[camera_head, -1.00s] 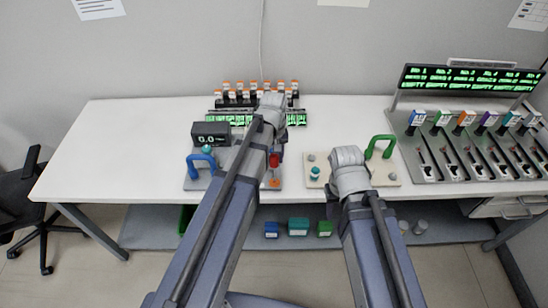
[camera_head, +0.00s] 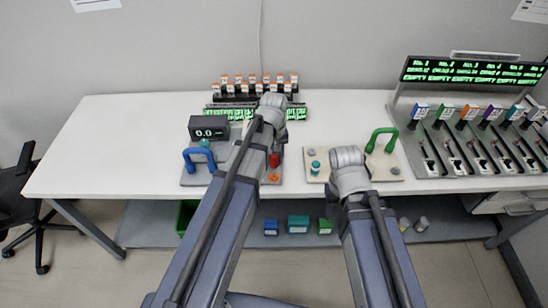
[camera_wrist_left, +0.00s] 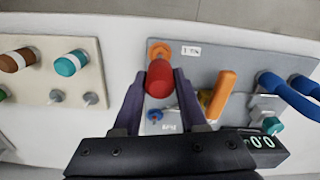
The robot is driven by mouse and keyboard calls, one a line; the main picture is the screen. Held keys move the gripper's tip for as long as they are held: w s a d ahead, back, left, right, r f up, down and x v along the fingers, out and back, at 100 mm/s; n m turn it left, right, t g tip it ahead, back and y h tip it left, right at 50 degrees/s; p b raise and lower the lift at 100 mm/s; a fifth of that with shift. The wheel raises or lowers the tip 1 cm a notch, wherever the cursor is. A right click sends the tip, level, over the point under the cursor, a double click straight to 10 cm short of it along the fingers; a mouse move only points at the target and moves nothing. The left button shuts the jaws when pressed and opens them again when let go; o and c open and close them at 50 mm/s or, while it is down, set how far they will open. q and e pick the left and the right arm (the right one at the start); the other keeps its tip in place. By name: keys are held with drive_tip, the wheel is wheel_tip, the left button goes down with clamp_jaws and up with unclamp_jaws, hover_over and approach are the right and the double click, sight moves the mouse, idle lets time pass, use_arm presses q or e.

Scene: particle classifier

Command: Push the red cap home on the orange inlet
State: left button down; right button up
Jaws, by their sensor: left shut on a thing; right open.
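My left gripper (camera_wrist_left: 158,82) is shut on the red cap (camera_wrist_left: 158,76), which sits between its two fingers. The orange inlet (camera_wrist_left: 160,49) lies on the grey board just beyond the cap in the left wrist view; I cannot tell whether they touch. In the head view the red cap (camera_head: 274,160) shows beside my left wrist, with the orange inlet (camera_head: 273,178) just below it in the picture. My right gripper (camera_head: 350,178) is over the beige board, its fingers hidden by my wrist.
The grey board (camera_wrist_left: 220,62) also carries an orange handle (camera_wrist_left: 222,92), a blue handle (camera_head: 199,156) and a display (camera_head: 209,128). The beige board (camera_head: 385,172) has a green handle (camera_head: 381,137) and a teal-capped fitting (camera_head: 315,167). A vial rack stands behind.

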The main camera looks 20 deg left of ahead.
sight(274, 168)
use_arm(q)
drive_tip(key=shift+f+b, duration=0.85)
drive_tip(key=shift+f, duration=0.35)
drive_tip(key=shift+f+b, duration=1.7)
idle(0.4)
drive_tip(key=shift+c, duration=1.9)
unclamp_jaws()
drive_tip(key=shift+r, duration=0.15)
wheel_tip(274, 168, up, 8)
drive_tip(key=p, duration=0.8)
drive_tip(key=shift+f, duration=0.2)
drive_tip(key=shift+s, duration=0.1)
